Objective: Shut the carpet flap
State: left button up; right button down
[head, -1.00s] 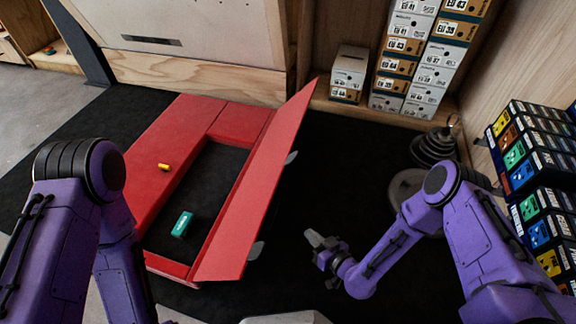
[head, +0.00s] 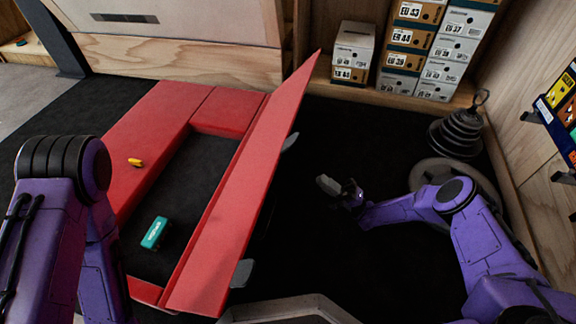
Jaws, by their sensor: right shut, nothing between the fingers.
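The red carpet flap (head: 246,190) stands raised and tilted along the right side of a red mat frame (head: 158,118). It leans over the dark opening (head: 190,185), which stays uncovered. Two grey tabs (head: 241,273) stick out from its right side. My right gripper (head: 328,185) is shut and empty, over the dark floor to the right of the flap, apart from it. My left arm stands at the left edge; its gripper is out of view.
A teal box (head: 155,232) lies in the opening. A small yellow item (head: 135,162) lies on the red frame. Shoe boxes (head: 410,45) stack at the back. Black weight plates (head: 460,133) stand at the right. The dark floor (head: 310,235) right of the flap is clear.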

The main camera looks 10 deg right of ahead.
pick_arm(q)
jog(key=shift+b+x, duration=0.35)
jog(key=shift+x, duration=0.4)
jog(key=shift+s+r, duration=0.1)
jog(key=shift+s, duration=0.1)
jog(key=shift+w+a+f+t+b, duration=0.3)
jog(key=shift+w+a+f+b, duration=0.1)
jog(key=shift+w+f, duration=0.2)
jog(key=shift+w+a, duration=0.15)
jog(key=shift+w, duration=0.05)
jog(key=shift+r, duration=0.3)
pick_arm(e)
jog(key=x, duration=1.3)
jog(key=shift+a+f, duration=0.35)
jog(key=shift+a, duration=0.05)
